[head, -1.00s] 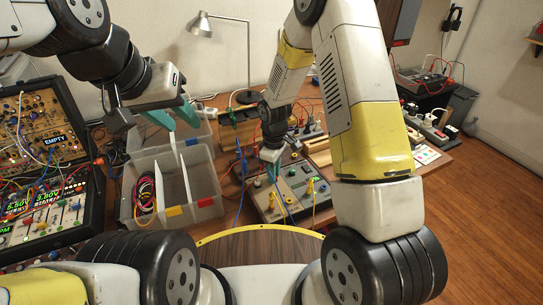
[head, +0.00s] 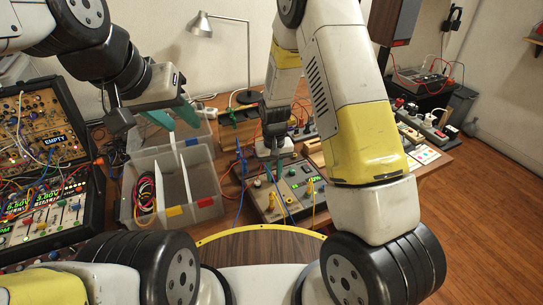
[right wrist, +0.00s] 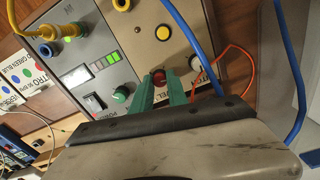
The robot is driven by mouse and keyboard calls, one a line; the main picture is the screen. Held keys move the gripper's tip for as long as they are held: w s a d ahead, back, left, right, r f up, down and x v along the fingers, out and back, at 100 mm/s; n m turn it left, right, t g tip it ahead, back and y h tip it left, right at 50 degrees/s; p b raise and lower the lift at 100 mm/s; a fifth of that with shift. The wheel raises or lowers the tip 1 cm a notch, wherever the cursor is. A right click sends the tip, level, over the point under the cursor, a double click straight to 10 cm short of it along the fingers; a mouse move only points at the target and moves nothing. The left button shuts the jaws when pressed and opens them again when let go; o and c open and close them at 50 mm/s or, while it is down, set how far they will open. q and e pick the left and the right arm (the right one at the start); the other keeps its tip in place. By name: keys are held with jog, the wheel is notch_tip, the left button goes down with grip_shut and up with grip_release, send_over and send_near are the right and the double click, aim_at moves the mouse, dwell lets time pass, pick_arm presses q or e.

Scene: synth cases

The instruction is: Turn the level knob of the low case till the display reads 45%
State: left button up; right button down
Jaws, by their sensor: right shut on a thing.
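The low case (head: 298,205) lies on the table, its grey and tan panel facing up, with a small lit green display (right wrist: 105,63) that I cannot read. The red level knob (right wrist: 158,76) sits on the tan part in the right wrist view, beside lettering partly hidden by my fingers. My right gripper (right wrist: 162,85) has its green fingertips closed on either side of this knob; it also shows above the case in the head view (head: 273,166). My left gripper (head: 172,116) is open and empty above the grey bin, far from the case.
Yellow and blue plugs with cables (right wrist: 165,8) stand in the case near my right fingers. The divided grey bin (head: 207,203) stands left of the case.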

aim_at(274, 177)
jog(key=shift+m, duration=1.2)
jog(key=c, duration=1.3)
grip_release()
jog(key=shift+r, duration=3.9)
